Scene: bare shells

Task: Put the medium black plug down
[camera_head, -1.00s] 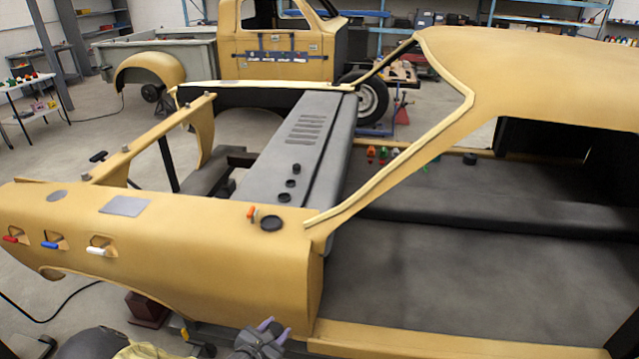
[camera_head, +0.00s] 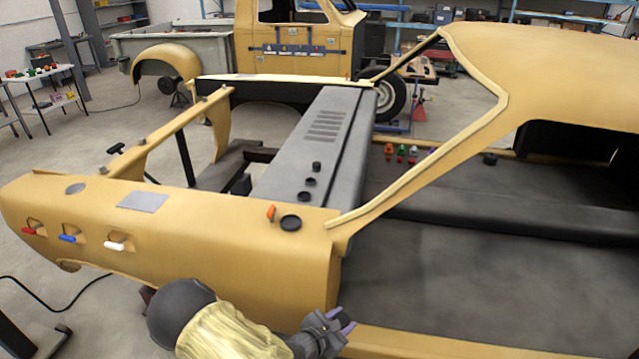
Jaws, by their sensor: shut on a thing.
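Three small round black pieces (camera_head: 310,182) are in a row on the grey sloping panel (camera_head: 330,150). A larger black disc (camera_head: 290,222) lies on the yellow fender top beside an orange-handled piece (camera_head: 271,213).
A black round piece (camera_head: 489,159) and several coloured pieces (camera_head: 401,151) are at the far side of the shell. The grey shell floor (camera_head: 450,270) is bare. Red, blue and white handles (camera_head: 67,238) line the near fender. A yellow truck (camera_head: 295,50) stands behind.

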